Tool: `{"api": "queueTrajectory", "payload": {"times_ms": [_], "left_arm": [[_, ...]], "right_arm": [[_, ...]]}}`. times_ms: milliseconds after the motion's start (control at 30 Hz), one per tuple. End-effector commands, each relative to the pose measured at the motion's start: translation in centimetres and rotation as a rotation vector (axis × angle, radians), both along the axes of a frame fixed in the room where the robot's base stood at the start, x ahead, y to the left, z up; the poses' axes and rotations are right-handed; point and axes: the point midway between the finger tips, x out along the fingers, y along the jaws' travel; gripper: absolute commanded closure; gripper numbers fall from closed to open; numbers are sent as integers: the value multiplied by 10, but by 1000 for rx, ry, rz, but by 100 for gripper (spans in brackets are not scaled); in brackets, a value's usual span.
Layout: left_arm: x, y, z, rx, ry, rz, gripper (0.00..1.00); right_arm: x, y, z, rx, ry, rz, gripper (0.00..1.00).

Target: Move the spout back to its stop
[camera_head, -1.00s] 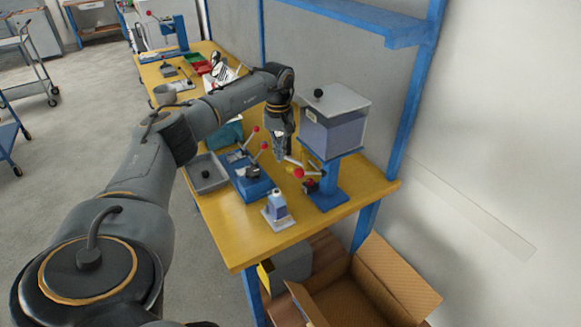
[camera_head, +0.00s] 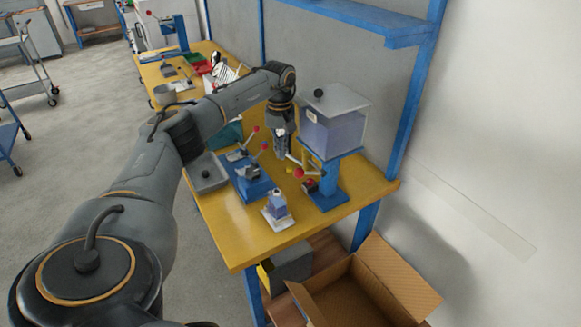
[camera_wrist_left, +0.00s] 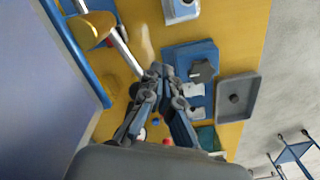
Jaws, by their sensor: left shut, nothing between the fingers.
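The dispenser has a lidded, translucent tank (camera_head: 333,128) on a blue stand (camera_head: 328,183) at the right of the table. Its pale tubular spout (camera_head: 293,160) sticks out below the tank toward my left gripper (camera_head: 281,155). In the left wrist view the spout is a silver tube (camera_wrist_left: 122,49) beside a yellow part (camera_wrist_left: 91,30). My left gripper, also in that view (camera_wrist_left: 160,72), is shut and empty, pointing down with its fingertips close to the tube's end. I cannot tell whether they touch. The stop is not clearly visible. My right gripper is out of view.
A red knob (camera_head: 299,173) sits by the stand. An open cardboard box (camera_head: 390,277) lies below the table (camera_head: 235,233). The table's front end is clear.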

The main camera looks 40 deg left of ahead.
Motion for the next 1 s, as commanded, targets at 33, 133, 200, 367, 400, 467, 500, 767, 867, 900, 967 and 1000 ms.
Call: {"api": "queueTrajectory", "payload": {"times_ms": [33, 133, 200, 367, 400, 467, 500, 767, 867, 900, 967, 1000], "left_arm": [[0, 0, 0, 0, 0, 0, 100], [-2, 0, 0, 1, 1, 0, 100], [-5, 0, 1, 0, 1, 0, 100], [-13, 1, 1, 0, 1, 0, 100], [-14, 0, 1, 0, 1, -1, 100], [-15, 0, 1, 0, 1, -1, 100], [-14, 0, 2, -1, 1, 0, 100], [-14, 0, 26, 0, -1, 0, 100], [-14, 0, 36, 0, -1, 0, 100], [-14, 0, 40, 0, -1, 0, 100], [-14, 0, 46, 0, 0, 0, 100], [-14, 0, 50, 0, 0, 0, 100]], "right_arm": [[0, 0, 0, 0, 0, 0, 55], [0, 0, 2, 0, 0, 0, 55], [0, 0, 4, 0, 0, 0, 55], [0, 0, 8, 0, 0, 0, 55], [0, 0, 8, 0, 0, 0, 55], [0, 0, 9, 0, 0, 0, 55], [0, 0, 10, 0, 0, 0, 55], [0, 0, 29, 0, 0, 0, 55], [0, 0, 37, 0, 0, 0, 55], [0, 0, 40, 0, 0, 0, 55], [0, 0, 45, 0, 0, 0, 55], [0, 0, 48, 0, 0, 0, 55]]}}
